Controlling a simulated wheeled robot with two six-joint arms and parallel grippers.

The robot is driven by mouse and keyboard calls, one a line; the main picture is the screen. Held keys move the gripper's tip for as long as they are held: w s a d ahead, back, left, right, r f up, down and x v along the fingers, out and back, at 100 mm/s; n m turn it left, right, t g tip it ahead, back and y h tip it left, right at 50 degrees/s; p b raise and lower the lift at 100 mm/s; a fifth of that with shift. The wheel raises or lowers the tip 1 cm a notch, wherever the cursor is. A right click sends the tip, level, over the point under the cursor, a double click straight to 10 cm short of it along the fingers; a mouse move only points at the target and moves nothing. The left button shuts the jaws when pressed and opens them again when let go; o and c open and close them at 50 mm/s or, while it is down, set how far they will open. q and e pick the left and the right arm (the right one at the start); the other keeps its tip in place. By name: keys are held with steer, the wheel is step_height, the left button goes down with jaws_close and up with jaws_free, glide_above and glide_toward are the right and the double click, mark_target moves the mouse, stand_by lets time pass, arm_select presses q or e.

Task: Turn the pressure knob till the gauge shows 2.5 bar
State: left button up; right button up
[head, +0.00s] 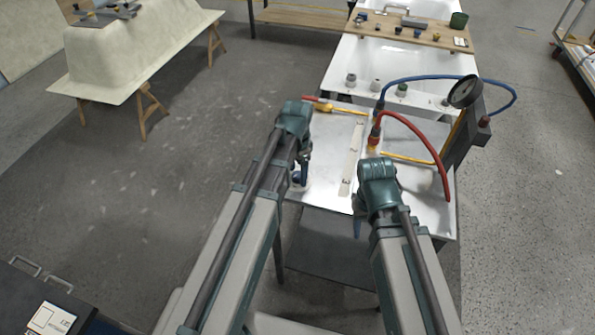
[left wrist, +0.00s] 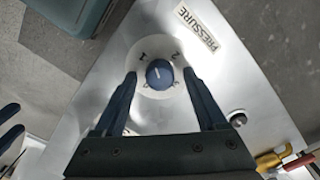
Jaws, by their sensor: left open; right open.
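The round blue pressure knob (left wrist: 159,73) sits on a pale dial disc with markings on a metal panel in the left wrist view. A PRESSURE label (left wrist: 197,29) is beside it. My left gripper (left wrist: 159,80) is open, with one finger on each side of the knob; I cannot tell whether they touch it. In the head view my left gripper (head: 301,172) points down at the panel's left side. The round gauge (head: 463,91) stands at the panel's right; its reading is too small to tell. My right gripper (head: 357,222) is open near the panel's front edge.
A yellow-handled valve (left wrist: 270,162) is near the knob. White tubs and a wooden board (head: 415,31) lie behind. Open floor is on the left.

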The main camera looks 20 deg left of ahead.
mark_target(298, 175)
arm_select(q)
step_height(298, 175, up, 14)
steer(key=p, duration=1.3)
steer(key=shift+p, duration=0.4)
steer(key=shift+f, duration=0.15)
steer(key=s+d+f+n+b, duration=0.1)
steer(key=s+d+n+b, duration=0.1)
steer(key=s+d, duration=0.3)
steer(key=s+d+f+n+y+b, duration=0.1)
steer(key=s+d+f+n, duration=0.1)
steer(key=s+d, duration=0.3)
steer(key=s+n, duration=0.1)
steer(key=s, duration=0.3)
steer(key=shift+s+d+f+b, duration=0.2)
steer(key=shift+f+b, duration=0.1)
steer(key=shift+b, duration=0.1)
stand_by(1.9)
